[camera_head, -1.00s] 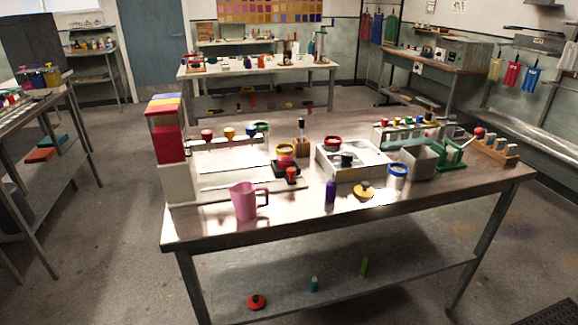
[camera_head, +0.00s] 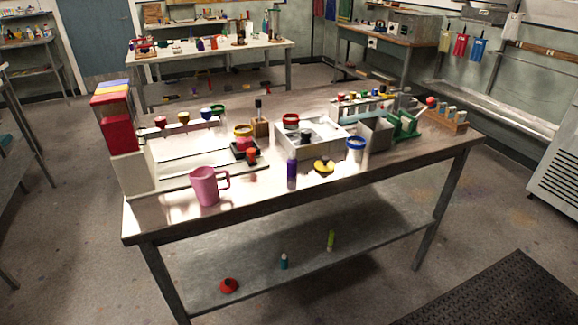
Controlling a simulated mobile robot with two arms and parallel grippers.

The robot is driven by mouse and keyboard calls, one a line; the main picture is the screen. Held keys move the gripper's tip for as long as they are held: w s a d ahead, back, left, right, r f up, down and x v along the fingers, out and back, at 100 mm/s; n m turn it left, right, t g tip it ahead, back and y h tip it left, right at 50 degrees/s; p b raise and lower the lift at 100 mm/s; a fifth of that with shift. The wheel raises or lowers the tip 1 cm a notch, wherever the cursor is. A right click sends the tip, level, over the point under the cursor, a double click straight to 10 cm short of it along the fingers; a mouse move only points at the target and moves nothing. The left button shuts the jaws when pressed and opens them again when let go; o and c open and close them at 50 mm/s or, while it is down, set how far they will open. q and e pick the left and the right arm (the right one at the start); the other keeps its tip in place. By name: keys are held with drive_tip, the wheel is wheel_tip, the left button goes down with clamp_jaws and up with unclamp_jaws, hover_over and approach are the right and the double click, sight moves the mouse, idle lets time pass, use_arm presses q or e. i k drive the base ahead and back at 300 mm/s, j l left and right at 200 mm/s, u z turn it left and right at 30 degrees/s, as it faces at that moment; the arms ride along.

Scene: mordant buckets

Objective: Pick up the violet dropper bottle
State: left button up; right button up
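The violet dropper bottle (camera_head: 292,171) stands upright on the metal table (camera_head: 260,190) near its front edge. It is small and dark purple, with the pink pitcher (camera_head: 206,187) to its left and a yellow-topped round item (camera_head: 324,166) to its right. Nothing touches it as far as I can see. Neither of my grippers is in view.
A white divided tray (camera_head: 290,145) stands behind the bottle. A blue-rimmed jar (camera_head: 355,150), a grey bin (camera_head: 376,134) and a green stand (camera_head: 405,126) are to the right. A red-topped dispenser (camera_head: 117,125) stands at the left end. A lower shelf (camera_head: 310,260) holds small items.

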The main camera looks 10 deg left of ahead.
sight(291, 163)
drive_tip(key=l+u, duration=0.25)
drive_tip(key=l, duration=0.55)
drive_tip(key=l+u, duration=0.25)
drive_tip(key=l, duration=0.55)
drive_tip(key=i, duration=0.05)
